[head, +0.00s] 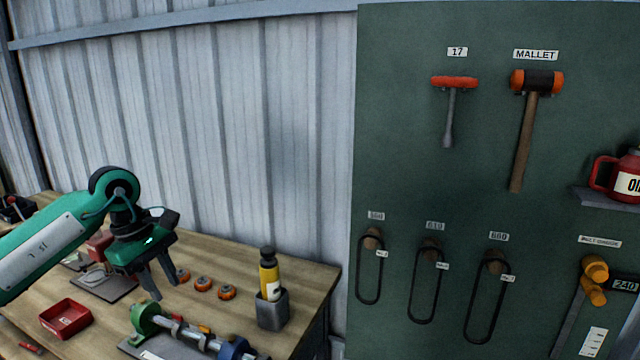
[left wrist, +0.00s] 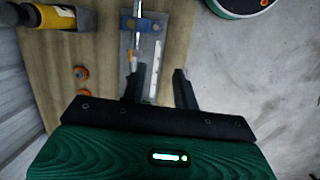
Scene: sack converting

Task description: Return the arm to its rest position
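My left arm comes in from the left in the head view. Its gripper (head: 164,290) hangs over the wooden workbench (head: 305,262), fingers pointing down. The left wrist view shows the two fingers of this gripper (left wrist: 160,78) apart with nothing between them. Below and beside the fingers is a fixture with a metal shaft (head: 190,335), with green and blue end blocks. My right gripper is in neither view.
Orange-and-dark round parts (head: 203,284), a yellow bottle in a grey holder (head: 272,308) and a red tray (head: 66,318) are on the bench. A green tool board (head: 400,150) with hanging tools and belts stands at right.

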